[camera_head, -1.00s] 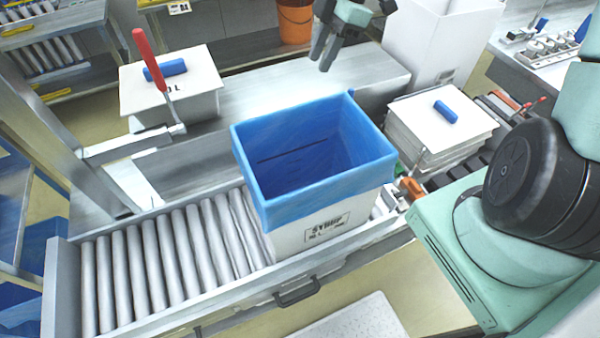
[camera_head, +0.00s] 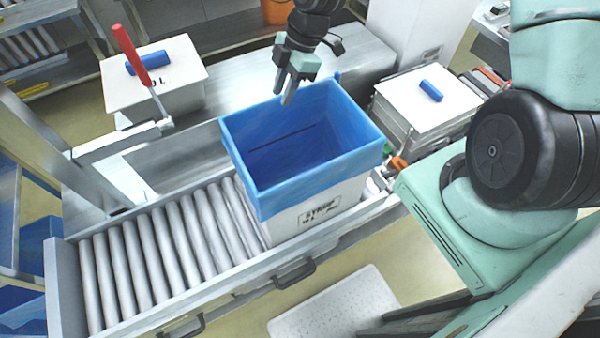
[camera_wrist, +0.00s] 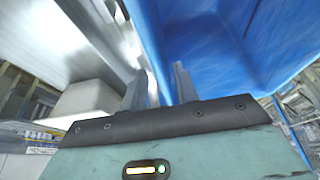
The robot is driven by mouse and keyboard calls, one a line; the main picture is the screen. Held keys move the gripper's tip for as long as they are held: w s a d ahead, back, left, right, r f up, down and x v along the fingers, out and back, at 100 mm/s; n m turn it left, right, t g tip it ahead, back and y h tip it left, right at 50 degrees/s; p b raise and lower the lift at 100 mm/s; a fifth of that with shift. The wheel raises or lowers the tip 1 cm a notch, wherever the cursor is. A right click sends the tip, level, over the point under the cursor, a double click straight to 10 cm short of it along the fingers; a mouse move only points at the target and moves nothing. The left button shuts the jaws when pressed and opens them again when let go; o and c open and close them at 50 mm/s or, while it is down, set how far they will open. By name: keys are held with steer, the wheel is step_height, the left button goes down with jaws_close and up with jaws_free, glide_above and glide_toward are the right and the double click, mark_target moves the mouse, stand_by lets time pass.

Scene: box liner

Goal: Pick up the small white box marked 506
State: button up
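I cannot read the marking 506 on any box in these frames. My gripper (camera_head: 284,88) hangs at the back rim of the large blue-lined white box marked SYRUP, with its fingers pointing down. In the wrist view my gripper (camera_wrist: 160,88) shows two fingers apart with nothing between them, so it is open and empty. The blue liner (camera_wrist: 215,45) fills the right of that view, and a white box (camera_wrist: 88,100), its marking not visible, is at the lower left.
The SYRUP box (camera_head: 325,215) stands on a roller conveyor (camera_head: 165,245). A white lidded box (camera_head: 185,75) with a blue handle is behind left, near a red-handled clamp (camera_head: 130,52). Another white-lidded stack (camera_head: 425,105) stands right. The metal bench (camera_head: 245,85) behind has bare surface.

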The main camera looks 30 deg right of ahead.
mark_target(279, 97)
steer(key=p+x, duration=0.2)
steer(key=x, duration=0.2)
steer(key=shift+a, duration=0.2)
steer(key=shift+a+f, duration=0.1)
steer(key=shift+f, duration=0.3)
steer(key=shift+f, duration=0.2)
jaws_close()
stand_by(1.5)
